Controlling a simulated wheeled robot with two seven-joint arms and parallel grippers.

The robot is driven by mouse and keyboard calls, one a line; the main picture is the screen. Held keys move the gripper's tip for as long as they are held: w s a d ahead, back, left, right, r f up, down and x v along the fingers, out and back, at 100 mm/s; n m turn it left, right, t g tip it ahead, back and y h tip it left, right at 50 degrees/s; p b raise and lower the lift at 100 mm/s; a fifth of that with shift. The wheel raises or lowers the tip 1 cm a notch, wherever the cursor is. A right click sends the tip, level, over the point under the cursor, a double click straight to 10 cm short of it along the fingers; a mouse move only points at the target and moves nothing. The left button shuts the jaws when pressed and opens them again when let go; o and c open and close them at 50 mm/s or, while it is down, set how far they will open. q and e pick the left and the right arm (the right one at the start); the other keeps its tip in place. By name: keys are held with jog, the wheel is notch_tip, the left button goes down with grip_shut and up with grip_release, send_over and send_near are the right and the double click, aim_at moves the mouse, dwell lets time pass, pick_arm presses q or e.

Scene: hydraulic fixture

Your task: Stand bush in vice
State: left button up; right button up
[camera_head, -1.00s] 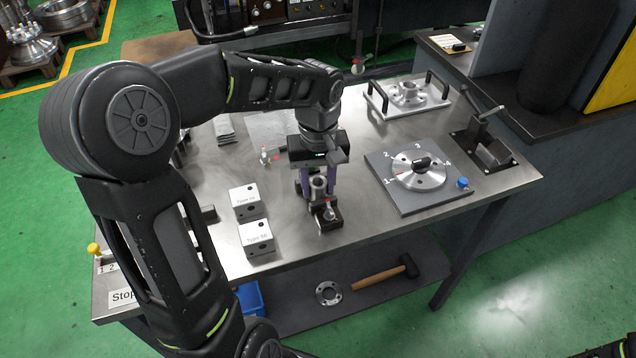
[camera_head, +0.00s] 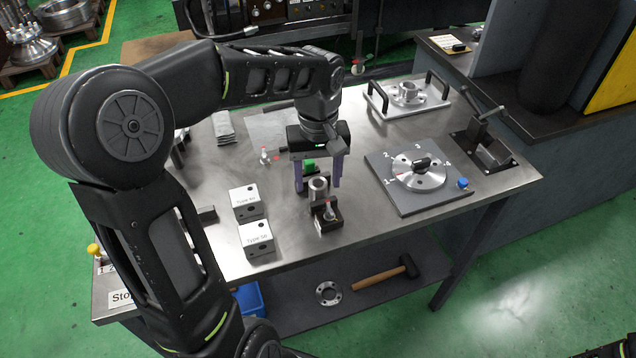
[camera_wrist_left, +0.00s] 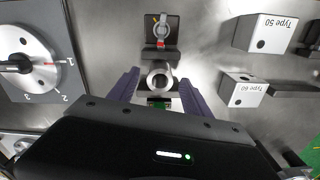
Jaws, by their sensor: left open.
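The bush (camera_head: 318,188) is a grey hollow cylinder standing upright in the small black vice (camera_head: 328,222) near the middle of the bench. In the left wrist view, the bush (camera_wrist_left: 160,75) shows as a ring from above, and the vice (camera_wrist_left: 160,30) extends beyond it with a handle and a small red part. My left gripper (camera_head: 317,187) is open, with its purple fingers apart on either side of the bush and, as it appears, not touching it. The vice's lower jaws are partly hidden. My right gripper is not in view.
White blocks marked Type 60 (camera_head: 245,202) and Type 50 (camera_head: 257,239) stand left of the vice. A grey plate with a numbered dial (camera_head: 420,172) lies to the right. A handled tray (camera_head: 410,98) sits at the back. Bare bench lies in front of the vice.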

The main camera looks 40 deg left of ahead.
aim_at(318, 183)
pick_arm(q)
notch_tip(318, 183, up, 10)
jog(key=shift+f, duration=0.15)
